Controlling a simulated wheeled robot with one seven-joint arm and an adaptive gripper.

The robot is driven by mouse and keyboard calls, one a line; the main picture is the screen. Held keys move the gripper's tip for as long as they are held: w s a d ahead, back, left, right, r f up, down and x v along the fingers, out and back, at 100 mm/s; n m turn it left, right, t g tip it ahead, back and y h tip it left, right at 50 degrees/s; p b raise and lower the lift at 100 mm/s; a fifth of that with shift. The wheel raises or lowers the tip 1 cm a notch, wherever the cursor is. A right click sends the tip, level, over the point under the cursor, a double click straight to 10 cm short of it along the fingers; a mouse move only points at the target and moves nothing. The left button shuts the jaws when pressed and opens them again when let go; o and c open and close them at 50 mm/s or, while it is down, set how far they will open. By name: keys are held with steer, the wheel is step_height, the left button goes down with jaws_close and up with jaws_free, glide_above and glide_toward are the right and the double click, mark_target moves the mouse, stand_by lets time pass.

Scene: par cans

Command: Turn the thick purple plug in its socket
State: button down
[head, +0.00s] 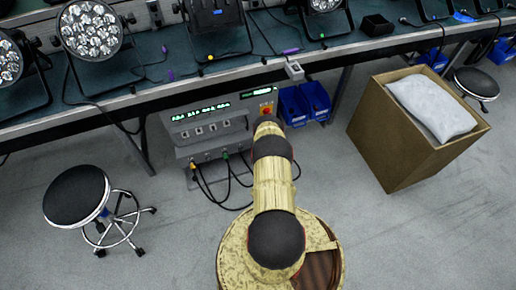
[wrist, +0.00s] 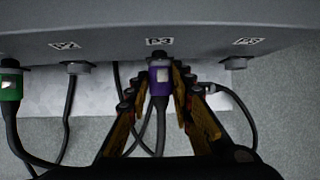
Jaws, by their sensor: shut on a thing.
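The thick purple plug (wrist: 160,76), with a pale square patch on its face, sits at a socket on the underside edge of the grey power box (wrist: 100,38), below a small white label (wrist: 160,42). Its cable hangs down from it. My gripper (wrist: 158,88) is shut on the plug, one finger on each side. In the head view the box (head: 205,120) stands under the bench; my arm hides the gripper and the purple plug there.
A green plug (wrist: 10,88) and a grey socket fitting (wrist: 77,67) are to the left, with hanging cables. Blue bins (head: 305,101) stand right of the box. A cardboard box (head: 400,140) and a stool (head: 77,195) flank my arm; the floor between is mostly clear.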

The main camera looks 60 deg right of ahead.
steer(key=c, duration=1.5)
jaws_free()
steer(key=shift+v, duration=6)
